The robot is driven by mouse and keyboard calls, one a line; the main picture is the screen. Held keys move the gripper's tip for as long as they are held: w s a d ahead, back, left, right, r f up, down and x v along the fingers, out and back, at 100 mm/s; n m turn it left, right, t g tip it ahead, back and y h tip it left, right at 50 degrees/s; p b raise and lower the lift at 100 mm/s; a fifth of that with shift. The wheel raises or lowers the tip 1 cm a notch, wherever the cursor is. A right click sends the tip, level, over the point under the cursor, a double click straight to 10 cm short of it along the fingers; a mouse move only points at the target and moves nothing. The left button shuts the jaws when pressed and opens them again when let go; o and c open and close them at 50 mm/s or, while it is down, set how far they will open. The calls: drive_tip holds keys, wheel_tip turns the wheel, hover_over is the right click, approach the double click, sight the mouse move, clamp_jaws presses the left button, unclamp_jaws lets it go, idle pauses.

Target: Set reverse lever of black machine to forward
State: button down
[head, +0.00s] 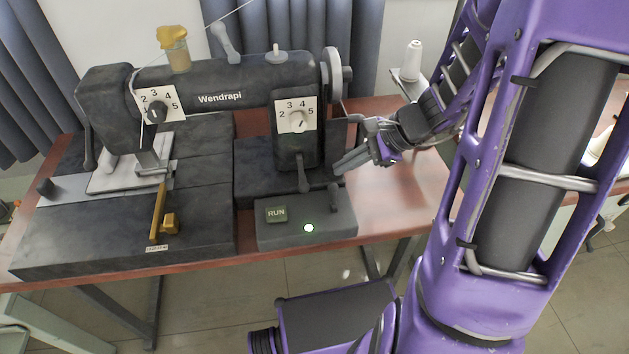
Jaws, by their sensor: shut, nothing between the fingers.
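The black sewing machine (215,97), marked Wendrapi, stands on the table at the left and centre. A short dark lever (303,178) hangs below the numbered dial (297,115) on its right column and points down. Another small dark lever (334,196) stands on the RUN control box. No label shows which lever is the reverse lever, and its forward position is not marked. My gripper (343,163) is shut and empty, just right of the column and the hanging lever, with its fingers pointing left. It appears apart from both levers, though depth is hard to judge.
The control box (340,231) with a RUN button and a lit green light sits at the table's front edge. A handwheel (333,75) is above my gripper. A white thread cone (412,61) stands behind it. The reddish tabletop (397,205) is clear at the right.

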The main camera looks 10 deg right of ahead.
sight(302, 175)
drive_tip(key=b+x, duration=0.2)
drive_tip(key=x, duration=0.8)
drive_tip(key=shift+r, duration=0.1)
drive_tip(key=shift+d+r+p, duration=0.1)
drive_tip(key=shift+r+p, duration=0.05)
drive_tip(key=shift+p, duration=0.4)
drive_tip(key=shift+g, duration=0.3)
